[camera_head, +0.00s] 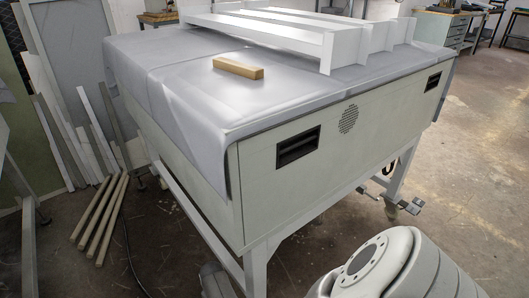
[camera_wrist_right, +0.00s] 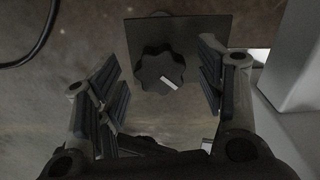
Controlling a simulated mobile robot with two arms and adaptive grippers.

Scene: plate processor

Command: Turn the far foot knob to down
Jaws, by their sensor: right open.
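A black lobed foot knob (camera_wrist_right: 160,70) with a white pointer mark is in the right wrist view, in front of a dark square plate (camera_wrist_right: 205,35). The mark points to the lower right. My right gripper (camera_wrist_right: 160,75) is open, with one finger to each side of the knob and visible gaps between. The knob lies between the fingertips in the picture; whether it is level with them in depth I cannot tell. In the head view, the far foot (camera_head: 405,205) shows under the machine's right end, its knob not clear. My left gripper is out of view.
The plate processor (camera_head: 340,145) has a grey cover with a wooden block (camera_head: 238,68) on top. A pale leg (camera_wrist_right: 298,55) stands right of the knob in the wrist view. A dark cable (camera_wrist_right: 35,45) lies at upper left. Floor right of the machine is open.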

